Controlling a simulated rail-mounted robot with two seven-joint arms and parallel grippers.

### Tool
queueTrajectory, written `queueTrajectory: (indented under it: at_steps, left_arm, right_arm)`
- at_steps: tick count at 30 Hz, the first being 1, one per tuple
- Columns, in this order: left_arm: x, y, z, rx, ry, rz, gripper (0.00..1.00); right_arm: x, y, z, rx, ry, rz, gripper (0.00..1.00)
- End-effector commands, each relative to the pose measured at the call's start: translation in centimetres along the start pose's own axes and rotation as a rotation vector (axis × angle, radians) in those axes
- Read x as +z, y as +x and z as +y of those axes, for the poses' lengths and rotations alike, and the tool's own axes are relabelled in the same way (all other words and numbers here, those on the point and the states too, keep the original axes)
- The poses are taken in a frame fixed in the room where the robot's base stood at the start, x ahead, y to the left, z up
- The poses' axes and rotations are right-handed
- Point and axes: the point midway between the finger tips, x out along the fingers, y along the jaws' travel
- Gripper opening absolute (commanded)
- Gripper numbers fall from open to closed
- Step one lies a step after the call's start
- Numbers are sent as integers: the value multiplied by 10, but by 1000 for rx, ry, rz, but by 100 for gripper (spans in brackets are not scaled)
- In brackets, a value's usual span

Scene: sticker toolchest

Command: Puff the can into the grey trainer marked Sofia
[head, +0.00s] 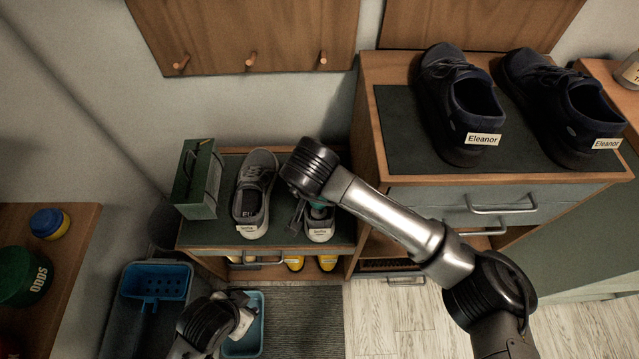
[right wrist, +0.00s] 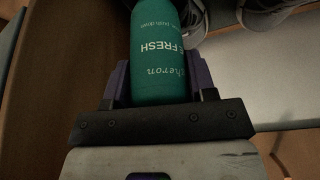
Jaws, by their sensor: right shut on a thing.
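A pair of grey trainers stands on the low bench, heels toward me. The left trainer (head: 254,195) is in full view. The right trainer (head: 320,232) is partly hidden under my right arm. Both have white heel labels, too small to read for sure. My right gripper (head: 308,208) is over the right trainer, shut on a teal can. The can (right wrist: 158,45) fills the jaws in the right wrist view, with "FRESH" printed on it. A sliver of it shows in the head view (head: 319,203). My left gripper (head: 238,305) is low beside a blue container; its jaws are unclear.
A green box (head: 200,180) stands left of the trainers on the bench (head: 220,232). Dark shoes (head: 462,105) labelled Eleanor stand on the taller chest at right. Yellow shoes (head: 328,262) sit under the bench. A blue caddy (head: 155,282) and blue container (head: 246,338) are below left.

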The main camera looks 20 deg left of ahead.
Motion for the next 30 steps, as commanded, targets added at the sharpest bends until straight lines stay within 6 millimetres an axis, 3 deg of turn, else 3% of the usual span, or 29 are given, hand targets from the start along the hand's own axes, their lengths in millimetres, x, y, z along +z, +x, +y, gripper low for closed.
queueTrajectory:
  at_steps: [30]
  left_arm:
    - [-13,-38,1,7,-9,2,43]
  right_arm:
    - [-31,-74,0,0,1,3,30]
